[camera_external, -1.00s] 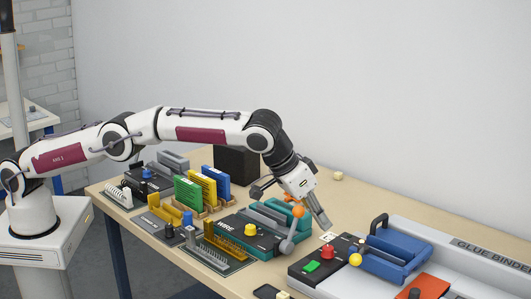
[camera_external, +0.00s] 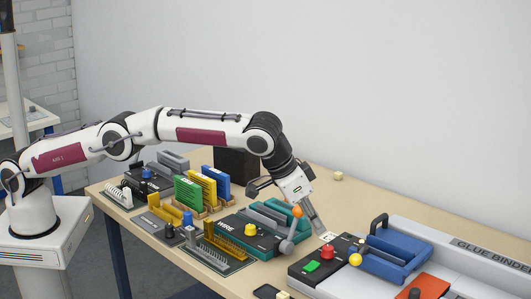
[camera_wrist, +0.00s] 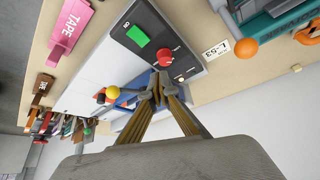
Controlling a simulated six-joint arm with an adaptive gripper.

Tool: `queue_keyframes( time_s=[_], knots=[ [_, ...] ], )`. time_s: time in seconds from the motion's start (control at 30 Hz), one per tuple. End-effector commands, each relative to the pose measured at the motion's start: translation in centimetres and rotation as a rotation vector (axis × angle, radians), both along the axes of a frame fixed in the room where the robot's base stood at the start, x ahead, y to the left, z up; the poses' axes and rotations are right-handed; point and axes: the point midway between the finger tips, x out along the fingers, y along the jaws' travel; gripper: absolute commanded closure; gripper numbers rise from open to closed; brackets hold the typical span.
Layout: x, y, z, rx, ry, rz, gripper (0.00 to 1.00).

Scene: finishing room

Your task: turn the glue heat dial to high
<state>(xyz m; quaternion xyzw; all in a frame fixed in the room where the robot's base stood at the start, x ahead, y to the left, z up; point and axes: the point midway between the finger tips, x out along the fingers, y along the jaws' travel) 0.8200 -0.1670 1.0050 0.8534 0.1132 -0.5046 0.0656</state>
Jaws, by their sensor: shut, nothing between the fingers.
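The glue binder (camera_external: 465,249) is at the right of the external view, with a dark control panel (camera_external: 301,270) at its left end. The panel carries a red dial (camera_external: 327,253) and a green square button (camera_external: 312,266). In the wrist view the red dial (camera_wrist: 166,58) has small white marks around it, too small to read; the green button (camera_wrist: 137,36) is beside it. My gripper (camera_external: 321,230) is shut and empty, pointing down near the panel's back edge. In the wrist view its fingertips (camera_wrist: 160,92) are just below the dial, apparently apart from it.
The binder's blue clamp (camera_external: 392,252) with a yellow ball knob (camera_external: 355,259) stands right of the dial. A teal wire machine (camera_external: 262,238) with an orange-knobbed lever (camera_external: 297,211) is close on the left. A small label card (camera_external: 328,237) lies behind the panel.

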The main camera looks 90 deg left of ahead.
Motion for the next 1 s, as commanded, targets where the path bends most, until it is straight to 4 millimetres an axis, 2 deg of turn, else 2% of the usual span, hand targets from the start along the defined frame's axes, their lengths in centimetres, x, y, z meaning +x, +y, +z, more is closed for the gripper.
queue_keyframes(
  time_s=[0.7, 1.0],
  knots=[
    [0.0, 0.0, -5.6, -0.002, 0.003, 0.000, 1.00],
    [0.0, 0.0, -6.5, -0.004, 0.002, -0.001, 1.00]
  ],
)
